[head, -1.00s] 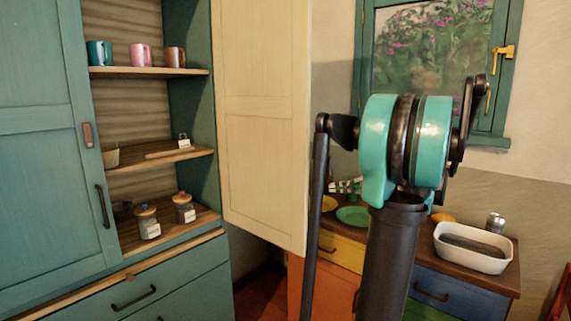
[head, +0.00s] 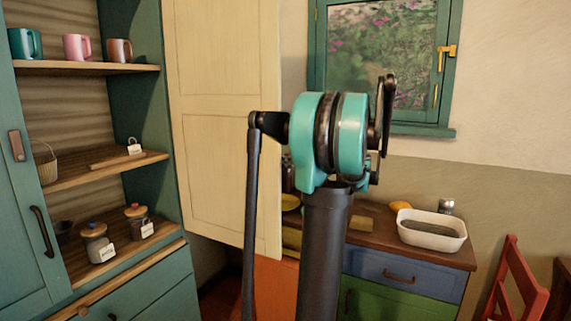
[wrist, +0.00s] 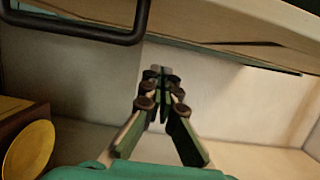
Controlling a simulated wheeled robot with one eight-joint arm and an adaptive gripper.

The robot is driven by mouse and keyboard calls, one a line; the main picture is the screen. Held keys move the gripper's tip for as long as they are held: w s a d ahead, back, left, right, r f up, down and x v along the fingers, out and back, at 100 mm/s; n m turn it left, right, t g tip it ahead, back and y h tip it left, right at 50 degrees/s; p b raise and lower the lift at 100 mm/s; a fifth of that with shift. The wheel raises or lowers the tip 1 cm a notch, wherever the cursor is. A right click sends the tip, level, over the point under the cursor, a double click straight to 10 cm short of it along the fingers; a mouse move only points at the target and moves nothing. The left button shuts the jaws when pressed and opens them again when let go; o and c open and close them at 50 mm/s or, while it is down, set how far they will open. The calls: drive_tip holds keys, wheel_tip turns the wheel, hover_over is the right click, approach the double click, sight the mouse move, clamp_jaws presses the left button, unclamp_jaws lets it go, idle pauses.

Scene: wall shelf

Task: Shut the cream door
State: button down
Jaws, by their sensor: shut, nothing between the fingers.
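The cream door (head: 225,130) stands wide open at the right side of the teal wall shelf, its panelled face towards me in the head view. No handle shows on that face. My arm stands in front of and to the right of the door's free edge and overlaps part of it. My gripper (wrist: 158,78) shows in the wrist view, its fingers together and empty, pointing at a pale wall. It is hidden behind my arm in the head view. A pale panel (wrist: 270,25) crosses the top right of the wrist view; I cannot tell whether it is the door.
The open shelf holds mugs (head: 77,47), jars (head: 97,243) and a basket (head: 46,164). A counter with coloured drawers (head: 408,270) and a white basin (head: 432,230) stands behind my arm. A red chair (head: 515,275) is at right. A yellow plate (wrist: 28,150) is lower left.

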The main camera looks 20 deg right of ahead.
sight(259, 164)
drive_tip(key=a, duration=0.2)
drive_tip(key=w+a, duration=0.1)
drive_tip(key=a, duration=0.4)
drive_tip(key=shift+w, duration=0.3)
drive_tip(key=shift+s+a, duration=0.35)
drive_tip(key=shift+a, duration=0.05)
